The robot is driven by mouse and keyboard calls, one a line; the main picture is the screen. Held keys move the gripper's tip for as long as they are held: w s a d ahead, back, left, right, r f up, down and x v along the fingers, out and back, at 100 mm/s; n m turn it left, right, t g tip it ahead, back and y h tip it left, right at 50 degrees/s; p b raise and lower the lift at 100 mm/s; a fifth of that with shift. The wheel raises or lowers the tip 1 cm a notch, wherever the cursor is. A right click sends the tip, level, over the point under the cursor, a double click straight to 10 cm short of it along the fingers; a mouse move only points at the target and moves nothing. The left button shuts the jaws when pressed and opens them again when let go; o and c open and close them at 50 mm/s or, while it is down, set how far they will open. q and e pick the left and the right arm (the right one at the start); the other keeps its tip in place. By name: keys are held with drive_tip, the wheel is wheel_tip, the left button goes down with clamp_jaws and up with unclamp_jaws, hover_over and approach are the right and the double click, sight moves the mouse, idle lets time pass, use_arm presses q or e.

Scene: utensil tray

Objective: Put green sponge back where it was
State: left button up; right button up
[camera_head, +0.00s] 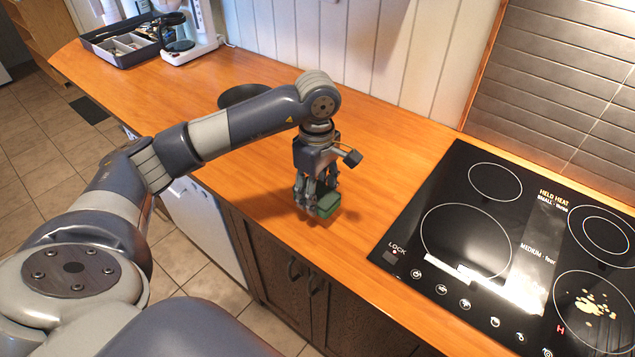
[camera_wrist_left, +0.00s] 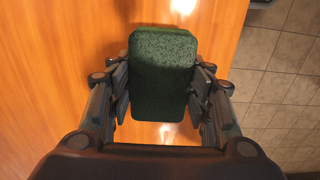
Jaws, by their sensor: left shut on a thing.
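The green sponge (camera_head: 326,205) is at the front part of the wooden counter, between the fingers of my left gripper (camera_head: 316,194). In the left wrist view the sponge (camera_wrist_left: 163,72) fills the space between the two fingers of the left gripper (camera_wrist_left: 162,90), which is shut on it. The gripper points down from above. I cannot tell from these views whether the sponge touches the counter or is just above it. My right gripper is not in view.
The wooden counter (camera_head: 380,150) is clear around the sponge. A black cooktop (camera_head: 455,200) with yellowish bits on one burner lies to the right. A dark round object (camera_head: 240,95) sits behind my arm. A utensil tray (camera_head: 125,50) and a white appliance (camera_head: 190,50) stand at the far left.

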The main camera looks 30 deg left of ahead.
sight(318, 187)
use_arm(q)
drive_tip(key=w+a, duration=0.1)
drive_tip(key=w+a+p, duration=0.1)
drive_tip(key=w, duration=0.1)
drive_tip(key=shift+w+a+f, duration=0.1)
drive_tip(key=shift+w, duration=0.2)
drive_tip(key=shift+w+a+f, duration=0.15)
drive_tip(key=shift+w+a, duration=0.05)
drive_tip(key=shift+w, duration=0.05)
wheel_tip(318, 187, down, 3)
drive_tip(key=shift+s+r+p, duration=0.1)
drive_tip(key=shift+p, duration=0.8)
drive_tip(key=shift+f, duration=0.45)
drive_tip(key=o, duration=0.6)
drive_tip(key=shift+b, duration=0.3)
drive_tip(key=o, duration=0.4)
